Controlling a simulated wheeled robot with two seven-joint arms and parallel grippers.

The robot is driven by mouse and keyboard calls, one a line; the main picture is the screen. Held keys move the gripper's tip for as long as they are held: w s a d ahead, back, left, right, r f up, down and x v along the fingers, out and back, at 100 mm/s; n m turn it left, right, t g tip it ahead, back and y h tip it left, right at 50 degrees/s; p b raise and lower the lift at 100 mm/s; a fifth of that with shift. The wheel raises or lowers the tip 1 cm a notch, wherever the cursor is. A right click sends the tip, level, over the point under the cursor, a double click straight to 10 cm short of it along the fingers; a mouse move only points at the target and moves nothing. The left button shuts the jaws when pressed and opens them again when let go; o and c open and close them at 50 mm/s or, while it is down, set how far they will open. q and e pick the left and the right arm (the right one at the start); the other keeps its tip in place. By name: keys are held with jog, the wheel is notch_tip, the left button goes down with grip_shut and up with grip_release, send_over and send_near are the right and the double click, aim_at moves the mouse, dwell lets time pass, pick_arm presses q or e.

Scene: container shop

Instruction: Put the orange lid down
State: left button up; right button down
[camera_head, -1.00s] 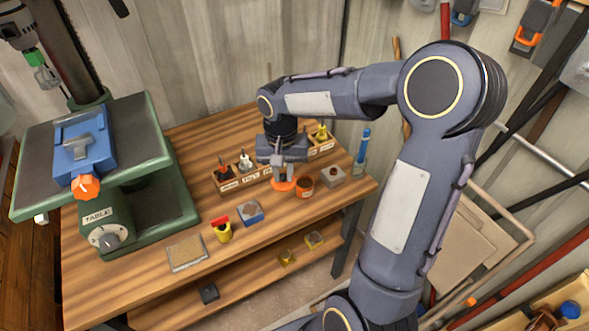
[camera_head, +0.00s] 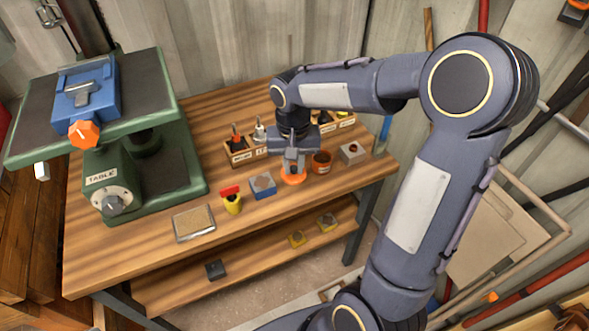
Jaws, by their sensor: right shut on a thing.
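The orange lid (camera_head: 294,179) is a small round disc at the right part of the wooden workbench (camera_head: 130,250). My right gripper (camera_head: 294,170) points down and is shut on the lid. The lid is low over the bench top, and I cannot tell whether it touches the wood. A brown-orange round container (camera_head: 321,162) with a pale label stands just right of the lid. My left gripper is not in view.
A blue block (camera_head: 262,186), a yellow pot with a red top (camera_head: 231,201) and a framed tan pad (camera_head: 194,222) lie to the left. A grey block (camera_head: 352,152) is at right. Wooden holders (camera_head: 241,150) stand behind. A green drill-press table (camera_head: 155,90) fills the left.

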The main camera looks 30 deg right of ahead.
jog(key=w+d+f, duration=0.1)
jog(key=w+f, duration=0.1)
jog(key=w+d+f, duration=0.1)
jog(key=f, duration=0.1)
jog(key=w+d+f, duration=0.1)
jog(key=w+f, duration=0.1)
jog(key=f, duration=0.1)
jog(key=shift+w+d, duration=0.35)
jog(key=shift+d, duration=0.05)
jog(key=shift+f, duration=1.45)
jog(key=shift+f, duration=0.2)
jog(key=c, duration=1.3)
grip_release()
jog(key=shift+c, duration=0.2)
